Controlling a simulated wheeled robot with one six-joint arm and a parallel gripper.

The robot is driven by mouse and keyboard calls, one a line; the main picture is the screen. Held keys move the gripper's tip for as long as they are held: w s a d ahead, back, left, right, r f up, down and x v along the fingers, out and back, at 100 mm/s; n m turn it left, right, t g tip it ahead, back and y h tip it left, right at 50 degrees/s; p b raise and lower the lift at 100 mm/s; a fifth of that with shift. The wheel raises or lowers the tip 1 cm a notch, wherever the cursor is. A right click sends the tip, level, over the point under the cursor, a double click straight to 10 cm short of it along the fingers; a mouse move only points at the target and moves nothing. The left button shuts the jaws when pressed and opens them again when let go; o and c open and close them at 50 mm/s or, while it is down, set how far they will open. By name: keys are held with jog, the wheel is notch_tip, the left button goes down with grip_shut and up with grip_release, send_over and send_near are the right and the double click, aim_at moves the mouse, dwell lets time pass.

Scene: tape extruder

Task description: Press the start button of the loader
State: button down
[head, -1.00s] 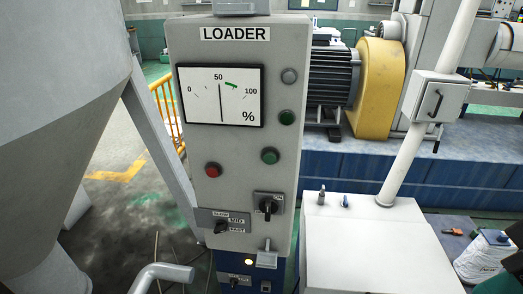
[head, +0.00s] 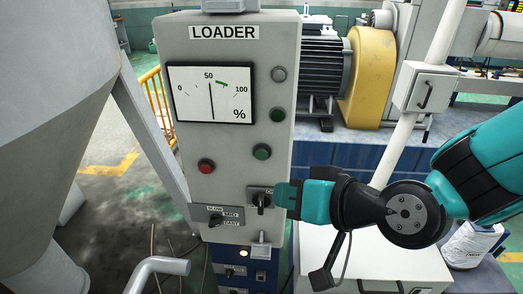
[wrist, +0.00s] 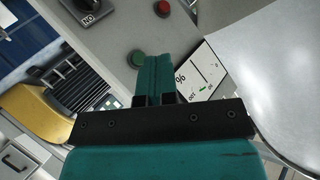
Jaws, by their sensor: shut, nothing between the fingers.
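The loader panel (head: 180,150) is a tall grey box marked LOADER with a gauge (head: 210,93). Its right side carries a grey round piece (head: 279,74), an upper green button (head: 277,115) and a lower green button (head: 262,152). A red button (head: 206,166) sits lower left; it also shows in the wrist view (wrist: 163,7). I read no start label. My gripper (head: 279,196) is shut and empty, beside the rotary switch in the head view. In the wrist view its fingers (wrist: 154,60) overlap the panel, just beside a green button (wrist: 137,59); contact cannot be told.
A black rotary switch (head: 262,199) and a SLOW/MID/FAST selector (head: 216,218) sit low on the panel. A grey hopper (head: 60,100) stands at left and a bent pipe (head: 155,266) in front. A motor (head: 322,75) with a yellow guard (head: 369,75) stands behind.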

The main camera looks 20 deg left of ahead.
aim_at(262, 154)
jog(key=a+f+m+t+y, duration=0.1)
jog(key=a+f+m+t, duration=0.1)
jog(key=a, duration=0.3)
jog(key=shift+s+f+t+y+p, duration=0.15)
jog(key=shift+f+t+y+p, duration=0.25)
jog(key=shift+f+t, duration=0.45)
jog(key=shift+a, duration=0.1)
jog(key=shift+w+a+p, duration=0.15)
jog(key=shift+w+a, duration=0.2)
jog(key=shift+w, duration=1.1)
jog(key=shift+w+a+p, duration=0.2)
jog(key=shift+w+a, duration=0.1)
jog(key=shift+w, duration=1.1)
jog(key=shift+w+a+p, duration=0.15)
jog(key=shift+w+a, duration=0.2)
jog(key=shift+w, duration=1.1)
jog(key=shift+w, duration=0.1)
jog(key=shift+w+a, duration=0.15)
jog(key=shift+w, duration=0.15)
